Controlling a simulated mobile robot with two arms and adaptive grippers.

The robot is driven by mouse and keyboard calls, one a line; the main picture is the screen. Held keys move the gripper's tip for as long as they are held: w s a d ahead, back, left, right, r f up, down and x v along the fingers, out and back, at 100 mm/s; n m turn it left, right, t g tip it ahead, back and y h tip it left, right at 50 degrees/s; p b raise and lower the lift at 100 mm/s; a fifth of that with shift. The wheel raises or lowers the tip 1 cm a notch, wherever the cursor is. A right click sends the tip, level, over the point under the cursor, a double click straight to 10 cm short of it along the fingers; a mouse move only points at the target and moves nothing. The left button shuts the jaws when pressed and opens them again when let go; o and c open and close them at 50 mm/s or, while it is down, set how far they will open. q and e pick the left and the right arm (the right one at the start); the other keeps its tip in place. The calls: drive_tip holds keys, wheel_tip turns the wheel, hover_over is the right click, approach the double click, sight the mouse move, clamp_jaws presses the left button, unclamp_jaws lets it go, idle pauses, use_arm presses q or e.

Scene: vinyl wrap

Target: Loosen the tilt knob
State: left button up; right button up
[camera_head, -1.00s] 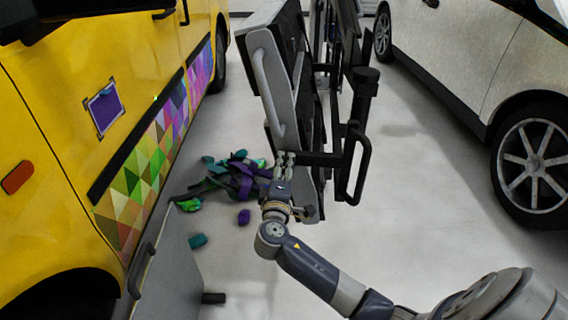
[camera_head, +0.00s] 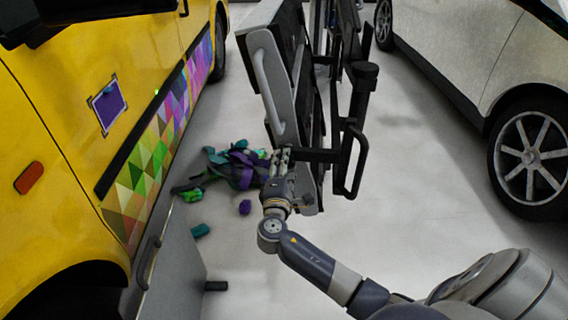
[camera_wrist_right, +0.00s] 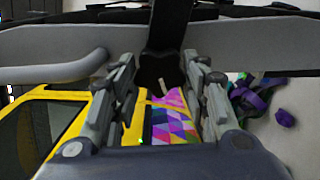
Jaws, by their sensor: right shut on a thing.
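The tilt knob (camera_wrist_right: 160,72) is a black lobed knob, centred between my fingers in the right wrist view. My right gripper (camera_wrist_right: 160,85) is shut on it, one finger on each side. In the head view my right gripper (camera_head: 281,158) is at the lower part of a tall grey and black equipment stand (camera_head: 272,85). There the knob is hidden behind my fingers. My left gripper is not in view.
A yellow van (camera_head: 50,120) with a multicoloured patterned wrap stands at the left. A white car (camera_head: 460,60) is at the right. Crumpled purple and green scraps (camera_head: 238,168) lie on the floor beyond my gripper. A black handle (camera_head: 357,165) juts from the stand. The floor between stand and car is clear.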

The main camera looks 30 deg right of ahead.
idle(0.3)
drive_tip(key=o, duration=1)
drive_tip(key=shift+o, duration=0.2)
drive_tip(key=v, duration=1.2)
